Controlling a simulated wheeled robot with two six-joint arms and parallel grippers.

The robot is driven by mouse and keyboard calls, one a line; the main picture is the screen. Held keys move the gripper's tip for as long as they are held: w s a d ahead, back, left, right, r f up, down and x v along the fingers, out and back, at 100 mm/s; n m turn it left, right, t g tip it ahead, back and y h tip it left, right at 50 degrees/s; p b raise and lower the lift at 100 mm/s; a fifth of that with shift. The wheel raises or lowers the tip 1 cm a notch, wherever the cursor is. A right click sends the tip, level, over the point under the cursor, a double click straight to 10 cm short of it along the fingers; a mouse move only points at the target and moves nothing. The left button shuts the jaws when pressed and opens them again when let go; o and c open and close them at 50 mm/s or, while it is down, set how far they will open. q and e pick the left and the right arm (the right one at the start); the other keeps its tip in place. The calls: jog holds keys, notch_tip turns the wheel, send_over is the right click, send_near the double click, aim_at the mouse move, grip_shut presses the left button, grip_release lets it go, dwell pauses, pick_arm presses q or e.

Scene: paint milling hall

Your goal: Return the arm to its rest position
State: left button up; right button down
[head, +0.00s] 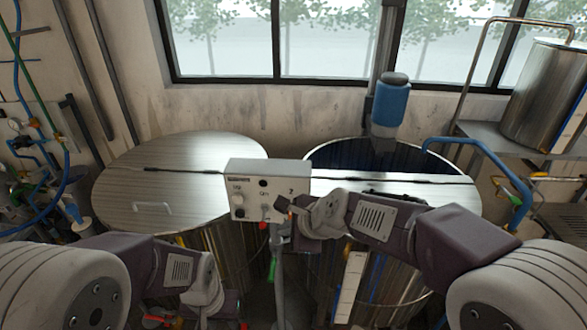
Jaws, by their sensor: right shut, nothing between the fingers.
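My right arm reaches in from the right across the front of the right vat. Its small dark gripper (284,206) is shut and empty, close to the lower right of a pale control box (265,185) with knobs and switches. I cannot tell whether it touches the box. My left arm is low at the left, bent downward. Its gripper (215,314) is at the bottom edge, mostly hidden behind the wrist, and its fingers cannot be made out.
A closed steel vat (175,185) stands at the left. The right vat (330,155) has its rear half open, showing dark blue inside, with a blue mixer motor (391,101) above. A blue curved pipe (490,160) and steel drum (543,95) are at the right. Hoses hang far left.

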jog(key=d+f+m+h+b, duration=0.1)
jog(key=d+f+h+b, duration=0.1)
jog(key=d+f+b, duration=0.65)
jog(key=s+d+f+n+g+h+p, duration=0.1)
jog(key=s+d+f+n+g+h, duration=0.2)
jog(key=s+d+f+n, duration=1)
jog(key=s+n+g, duration=0.2)
jog(key=s+n, duration=0.1)
jog(key=n, duration=0.1)
jog(key=shift+d+f+n, duration=0.2)
jog(key=shift+f+n, duration=0.1)
